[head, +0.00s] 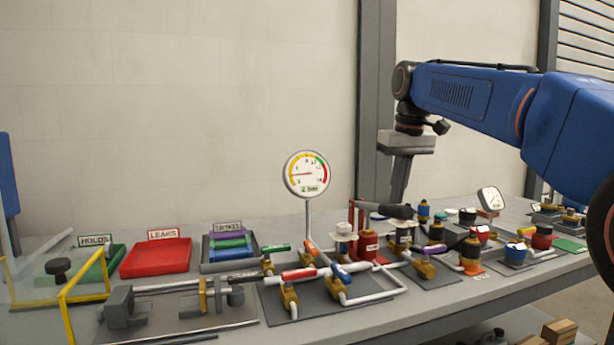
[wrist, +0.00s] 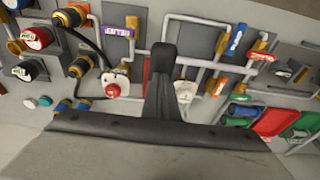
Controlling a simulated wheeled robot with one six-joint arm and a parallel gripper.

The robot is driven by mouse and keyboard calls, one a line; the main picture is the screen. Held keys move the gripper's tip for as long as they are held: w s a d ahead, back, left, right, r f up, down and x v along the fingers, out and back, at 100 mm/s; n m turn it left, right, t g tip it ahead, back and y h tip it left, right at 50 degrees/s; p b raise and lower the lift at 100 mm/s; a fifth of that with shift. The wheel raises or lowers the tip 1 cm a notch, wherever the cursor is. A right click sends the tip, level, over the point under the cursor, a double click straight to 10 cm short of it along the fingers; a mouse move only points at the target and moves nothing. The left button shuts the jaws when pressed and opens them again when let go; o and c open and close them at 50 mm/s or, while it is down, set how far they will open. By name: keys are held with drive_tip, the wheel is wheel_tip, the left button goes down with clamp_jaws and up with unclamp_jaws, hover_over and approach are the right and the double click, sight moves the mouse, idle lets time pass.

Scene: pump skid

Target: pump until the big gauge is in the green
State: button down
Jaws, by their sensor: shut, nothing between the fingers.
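The big gauge (head: 306,174) stands on a post at the back of the bench. Its needle points left into the yellow side of the dial, away from the green. The red pump (head: 368,246) stands right of the gauge post, with a red upright and a lever ending in a dark grip (head: 388,210) that lies about level to the right. My gripper (head: 398,197) points down, fingers shut and empty, with its tips at the grip in the picture; I cannot tell whether they touch. The shut fingers also show in the wrist view (wrist: 163,60).
Pipes with coloured valve handles, such as the red one (head: 299,274), crowd the bench front. A smaller gauge (head: 490,199) stands at the right. A red tray (head: 156,259) and a yellow-framed guard (head: 66,300) are at the left.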

sight(396, 214)
drive_tip(key=shift+s+d+x, duration=0.1)
drive_tip(key=shift+s+x, duration=0.1)
drive_tip(key=shift+x, duration=0.8)
drive_tip(key=shift+s+d+x, duration=0.1)
drive_tip(key=shift+s+x, duration=0.1)
drive_tip(key=shift+x, duration=0.8)
drive_tip(key=shift+s+x, duration=0.15)
drive_tip(key=shift+x, duration=0.85)
drive_tip(key=shift+w+a+v, duration=0.1)
drive_tip(key=shift+w+v, duration=0.15)
drive_tip(key=shift+v, duration=1.1)
drive_tip(key=shift+w+a+v, duration=0.1)
drive_tip(key=shift+w+v, duration=0.15)
drive_tip(key=shift+v, duration=1.1)
drive_tip(key=shift+w+a+v, duration=0.1)
drive_tip(key=shift+w+v, duration=0.15)
drive_tip(key=shift+v, duration=1.1)
drive_tip(key=shift+r, duration=0.15)
